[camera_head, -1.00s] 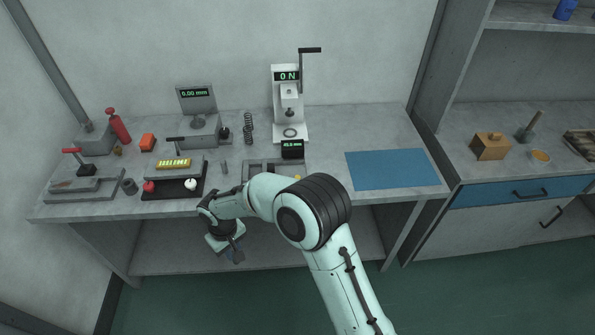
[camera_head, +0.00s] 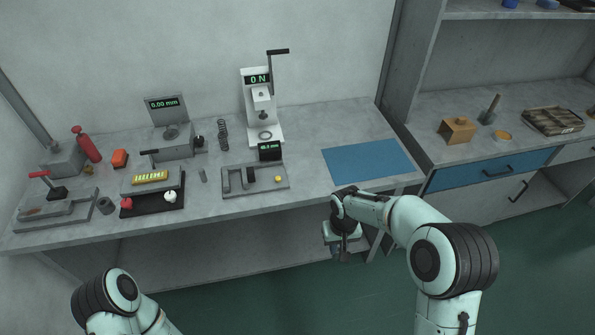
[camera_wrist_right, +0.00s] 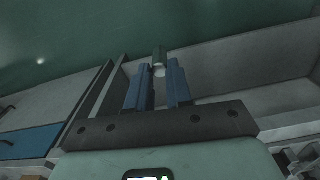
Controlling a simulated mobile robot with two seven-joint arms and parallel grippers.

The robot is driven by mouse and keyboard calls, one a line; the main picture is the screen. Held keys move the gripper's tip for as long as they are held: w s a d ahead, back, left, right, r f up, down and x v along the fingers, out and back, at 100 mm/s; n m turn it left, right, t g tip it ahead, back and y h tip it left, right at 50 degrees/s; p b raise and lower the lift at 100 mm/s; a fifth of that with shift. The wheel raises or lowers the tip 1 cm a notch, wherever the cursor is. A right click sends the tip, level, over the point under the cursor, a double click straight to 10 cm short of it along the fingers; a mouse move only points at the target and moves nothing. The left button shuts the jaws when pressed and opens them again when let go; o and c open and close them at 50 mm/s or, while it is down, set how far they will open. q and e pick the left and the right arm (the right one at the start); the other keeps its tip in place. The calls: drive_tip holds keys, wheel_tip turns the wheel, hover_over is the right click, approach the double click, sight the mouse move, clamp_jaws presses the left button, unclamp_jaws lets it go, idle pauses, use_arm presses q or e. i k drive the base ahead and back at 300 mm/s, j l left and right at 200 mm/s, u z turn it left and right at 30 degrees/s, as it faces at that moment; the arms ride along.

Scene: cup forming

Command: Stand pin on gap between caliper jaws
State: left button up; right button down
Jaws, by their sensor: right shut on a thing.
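The caliper (camera_head: 282,186) is a grey flat fixture with upright dark jaws and a small display on its back edge. It lies near the table's front edge in the head view. My right gripper (camera_head: 344,250) hangs in front of the table, right of the caliper and apart from it. In the right wrist view, its blue fingers (camera_wrist_right: 159,82) are shut on a small grey-green cylinder, seemingly the pin (camera_wrist_right: 160,56), at their tips. The pin is too small to make out in the head view. My left arm shows at bottom left; its gripper is outside the view.
A small grey cylinder (camera_head: 203,175) stands left of the caliper. A black tray (camera_head: 150,207) with red and white knobs lies further left. A press (camera_head: 264,110) and a spring (camera_head: 223,135) stand behind. A blue mat (camera_head: 367,160) lies clear at right.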

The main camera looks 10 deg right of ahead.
sight(236, 181)
drive_tip(key=i+j+z, duration=0.1)
drive_tip(key=z, duration=0.3)
drive_tip(key=j+z, duration=0.3)
drive_tip(key=z, duration=0.15)
drive_tip(key=i+j, duration=0.1)
drive_tip(key=j, duration=0.25)
drive_tip(key=i+j, duration=0.1)
drive_tip(key=j, duration=0.25)
drive_tip(key=i+j, duration=0.1)
drive_tip(key=j, duration=0.2)
drive_tip(key=i+j, duration=0.1)
drive_tip(key=j, duration=0.25)
